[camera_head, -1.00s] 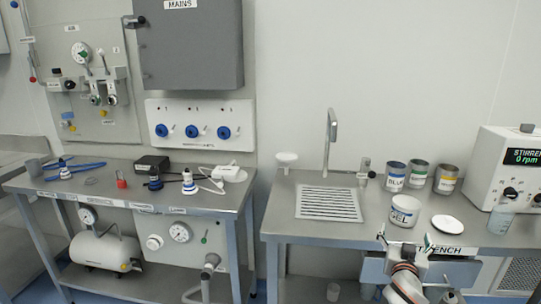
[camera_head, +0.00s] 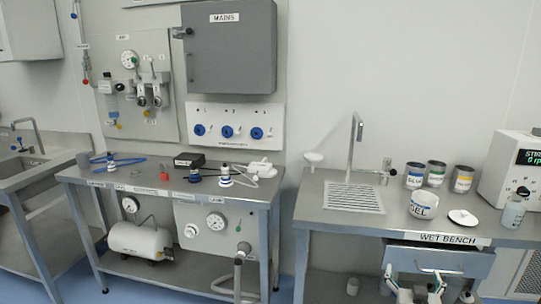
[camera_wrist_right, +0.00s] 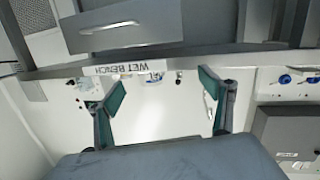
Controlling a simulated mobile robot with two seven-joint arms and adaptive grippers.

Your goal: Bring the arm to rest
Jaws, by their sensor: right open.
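My right gripper (camera_head: 414,276) is at the bottom right of the head view, low in front of the wet bench (camera_head: 310,212). It is empty. In the right wrist view the two green-padded fingers of this gripper (camera_wrist_right: 160,95) stand wide apart, with nothing between them. Through the gap I see the wet bench's edge and its label (camera_wrist_right: 128,80), upside down. The drawer front with its handle (camera_wrist_right: 110,27) is at the top of the wrist view. My left gripper does not show in either view.
On the wet bench stand a white GEL tub (camera_head: 423,205), several labelled cans (camera_head: 414,176), a white lid (camera_head: 462,217), a tap (camera_head: 354,140) and a stirrer unit (camera_head: 508,170). The middle table (camera_head: 75,175) holds cables and small parts. A sink (camera_head: 22,168) is at far left.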

